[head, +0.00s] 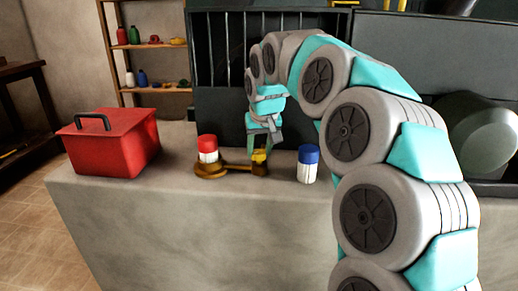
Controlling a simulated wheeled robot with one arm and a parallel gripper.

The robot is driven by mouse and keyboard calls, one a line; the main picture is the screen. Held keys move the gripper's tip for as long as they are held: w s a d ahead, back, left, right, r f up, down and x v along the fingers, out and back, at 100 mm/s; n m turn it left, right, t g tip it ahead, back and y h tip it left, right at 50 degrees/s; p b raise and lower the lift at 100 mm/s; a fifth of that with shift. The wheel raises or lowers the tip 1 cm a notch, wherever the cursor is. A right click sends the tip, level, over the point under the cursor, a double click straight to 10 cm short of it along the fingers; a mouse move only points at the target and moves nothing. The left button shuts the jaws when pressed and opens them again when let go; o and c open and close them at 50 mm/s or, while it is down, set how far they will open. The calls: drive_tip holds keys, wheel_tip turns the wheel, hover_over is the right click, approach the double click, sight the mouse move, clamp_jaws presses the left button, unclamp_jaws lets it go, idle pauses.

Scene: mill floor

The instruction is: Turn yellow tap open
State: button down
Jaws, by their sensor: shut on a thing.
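The yellow tap (260,155) stands on the concrete counter in the head view, at the right end of a brown metal fitting (232,171). My gripper (259,156) reaches down from above with its fingers around the yellow tap and is shut on it. The fingers hide part of the tap, and I cannot tell how far it is turned.
A red-capped white jar (208,149) stands close on the left and a blue-capped jar (308,164) on the right. A red toolbox (112,143) sits at the counter's left end. A dark barred frame (220,60) rises behind. The counter (180,225) is bare in front.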

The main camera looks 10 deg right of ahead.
drive_tip(key=n+y, duration=0.1)
drive_tip(key=n, duration=0.1)
drive_tip(key=n+y, duration=0.1)
drive_tip(key=n, duration=0.2)
drive_tip(key=shift+d+n+g, duration=0.1)
drive_tip(key=shift+n+g, duration=0.2)
drive_tip(key=shift+g, duration=0.1)
drive_tip(key=shift+w+d+n+g+y, duration=0.1)
drive_tip(key=shift+n+g+y, duration=0.2)
drive_tip(key=shift+n, duration=0.75)
drive_tip(key=shift+n+g+y, duration=0.1)
drive_tip(key=shift+n+y, duration=0.3)
drive_tip(key=shift+n, duration=0.65)
drive_tip(key=shift+c, duration=1.8)
unclamp_jaws()
drive_tip(key=v, duration=0.7)
drive_tip(key=shift+r, duration=0.35)
drive_tip(key=shift+d, duration=0.15)
